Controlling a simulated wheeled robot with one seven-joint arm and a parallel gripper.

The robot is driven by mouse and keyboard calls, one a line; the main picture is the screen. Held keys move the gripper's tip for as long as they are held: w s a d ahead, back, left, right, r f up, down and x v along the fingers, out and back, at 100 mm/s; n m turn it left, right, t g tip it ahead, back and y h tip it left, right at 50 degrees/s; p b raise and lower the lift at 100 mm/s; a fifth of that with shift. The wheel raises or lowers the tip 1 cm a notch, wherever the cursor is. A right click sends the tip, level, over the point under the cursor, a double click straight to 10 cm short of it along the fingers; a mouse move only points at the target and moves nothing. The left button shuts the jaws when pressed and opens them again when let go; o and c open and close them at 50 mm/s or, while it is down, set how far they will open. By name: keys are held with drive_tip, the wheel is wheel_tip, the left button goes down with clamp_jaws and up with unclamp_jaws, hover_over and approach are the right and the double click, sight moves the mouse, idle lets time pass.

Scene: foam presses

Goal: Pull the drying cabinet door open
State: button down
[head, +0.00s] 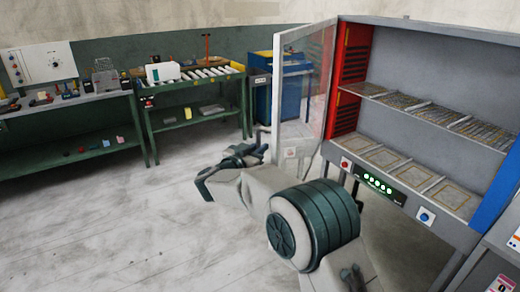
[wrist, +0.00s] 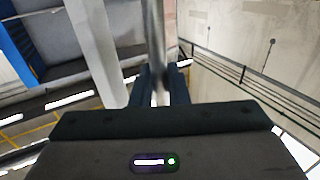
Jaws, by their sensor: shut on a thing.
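The drying cabinet (head: 440,60) stands at the right in the head view, with its shelves of flat panels exposed. Its glazed, pale-framed door (head: 303,85) is swung well out from the left side of the opening. My gripper (wrist: 162,88) is shut on a grey upright bar, apparently the door handle (wrist: 157,45), which runs between the two dark fingers in the wrist view. In the head view my arm reaches toward the lower outer edge of the door. The handle and fingertips cannot be made out there.
A control strip with green lights (head: 378,183) and red and blue buttons runs along the cabinet's front. A green roller bench (head: 195,85) and a workbench with tools (head: 60,105) stand at the left. A blue cabinet (head: 262,100) is behind the door. The floor at left is clear.

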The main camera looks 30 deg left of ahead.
drive_tip(key=shift+r, duration=0.1)
drive_tip(key=c, duration=1.5)
unclamp_jaws()
drive_tip(key=s+b, duration=0.1)
drive_tip(key=s, duration=0.3)
drive_tip(key=s+a+b, duration=0.1)
drive_tip(key=s, duration=0.4)
drive_tip(key=s+b, duration=0.1)
drive_tip(key=s, duration=0.3)
drive_tip(key=shift+s+a, duration=0.15)
drive_tip(key=shift+s, duration=0.2)
